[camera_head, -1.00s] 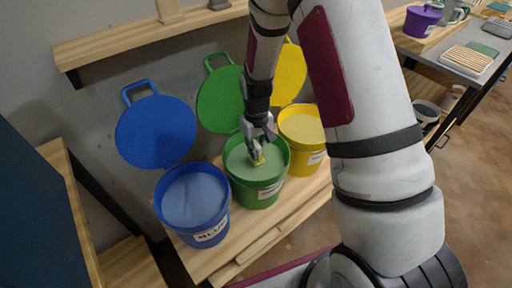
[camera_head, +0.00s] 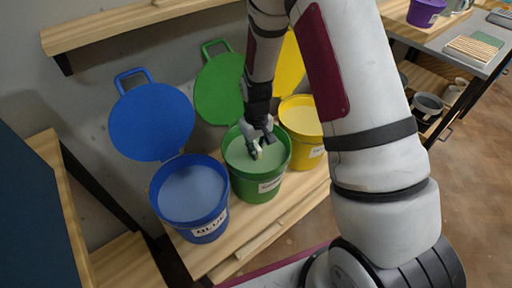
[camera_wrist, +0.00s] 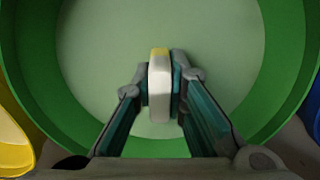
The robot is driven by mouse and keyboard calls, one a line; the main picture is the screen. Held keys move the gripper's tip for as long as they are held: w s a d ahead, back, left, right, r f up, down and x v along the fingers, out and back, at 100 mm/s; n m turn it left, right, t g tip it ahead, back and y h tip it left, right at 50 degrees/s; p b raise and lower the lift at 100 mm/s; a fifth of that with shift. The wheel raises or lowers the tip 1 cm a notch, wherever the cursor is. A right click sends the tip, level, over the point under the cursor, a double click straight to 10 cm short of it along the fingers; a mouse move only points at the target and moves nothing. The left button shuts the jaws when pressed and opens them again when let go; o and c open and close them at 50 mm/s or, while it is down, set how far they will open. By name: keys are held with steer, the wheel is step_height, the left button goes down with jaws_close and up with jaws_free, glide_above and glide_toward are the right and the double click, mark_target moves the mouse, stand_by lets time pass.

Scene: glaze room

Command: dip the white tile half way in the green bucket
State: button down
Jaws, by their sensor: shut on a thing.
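My gripper (camera_head: 260,146) points down inside the green bucket (camera_head: 258,183), inside the rim and over the pale green glaze. Its fingers are shut on the white tile (camera_wrist: 160,95), which also shows as a small pale yellowish piece in the head view (camera_head: 259,154). The tile has a yellow patch at its top end in the wrist view. It is held roughly upright, away from the bucket walls. The tile's lower part is hidden; I cannot tell exactly how deep it sits in the glaze (camera_wrist: 220,50).
A blue bucket (camera_head: 190,212) stands to the left and a yellow bucket (camera_head: 301,143) to the right, both open. Blue (camera_head: 152,122) and green (camera_head: 218,88) lids are behind. A wooden shelf (camera_head: 140,20) runs above. A worktable (camera_head: 460,38) is at the right.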

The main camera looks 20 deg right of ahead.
steer(key=shift+f, duration=0.3)
stand_by(0.4)
steer(key=shift+r, duration=0.1)
stand_by(1.3)
steer(key=shift+r+p, duration=2.1)
steer(key=shift+r, duration=1.25)
steer(key=shift+r, duration=0.15)
steer(key=shift+r+p, duration=1.65)
steer(key=shift+r, duration=1)
